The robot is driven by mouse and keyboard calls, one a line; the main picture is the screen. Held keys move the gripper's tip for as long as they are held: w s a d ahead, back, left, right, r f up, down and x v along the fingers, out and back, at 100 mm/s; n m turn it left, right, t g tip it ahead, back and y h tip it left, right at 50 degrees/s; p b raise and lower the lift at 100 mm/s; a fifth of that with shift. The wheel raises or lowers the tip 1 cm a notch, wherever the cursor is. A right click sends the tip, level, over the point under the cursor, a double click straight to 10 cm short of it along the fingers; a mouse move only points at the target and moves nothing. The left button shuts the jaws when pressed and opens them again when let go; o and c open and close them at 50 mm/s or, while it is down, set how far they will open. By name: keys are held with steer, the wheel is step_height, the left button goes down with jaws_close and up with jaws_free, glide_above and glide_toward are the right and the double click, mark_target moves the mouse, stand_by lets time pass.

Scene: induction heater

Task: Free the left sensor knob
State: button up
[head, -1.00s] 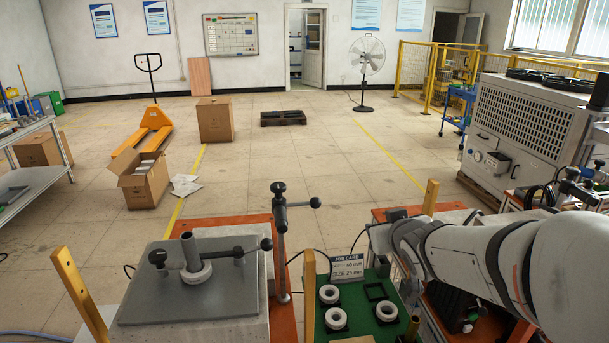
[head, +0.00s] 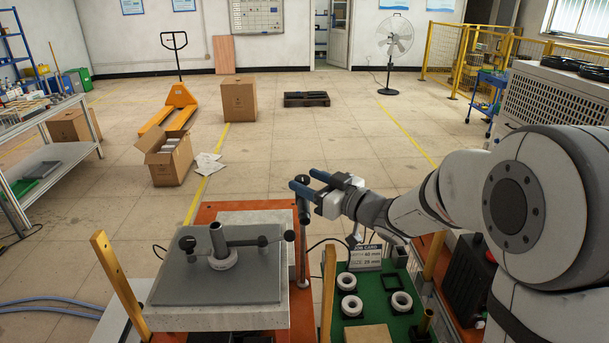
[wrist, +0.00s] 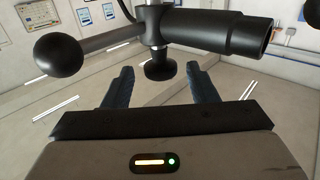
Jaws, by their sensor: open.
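My gripper (head: 310,182) is open and empty beside the top of the upright black post (head: 303,217) at the right edge of the heater. In the wrist view, a black clamp (wrist: 155,25) on a post crosses above my gripper (wrist: 158,78). It has a ball-ended rod (wrist: 60,54) to the left and a thick black tube to the right. A small round black knob (wrist: 160,68) hangs below the clamp and appears between the two fingertips. Contact is not visible. Which knob is the left sensor knob is unclear.
The heater top plate (head: 215,285) carries a metal post with a grey ring (head: 222,257) and a black arm (head: 260,241). A green tray (head: 375,308) with several white rings (head: 347,281) lies to the right, beside yellow posts (head: 328,290).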

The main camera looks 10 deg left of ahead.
steer(key=shift+x, duration=1.15)
steer(key=c, duration=0.9)
steer(key=shift+d, duration=0.1)
steer(key=shift+c, duration=0.3)
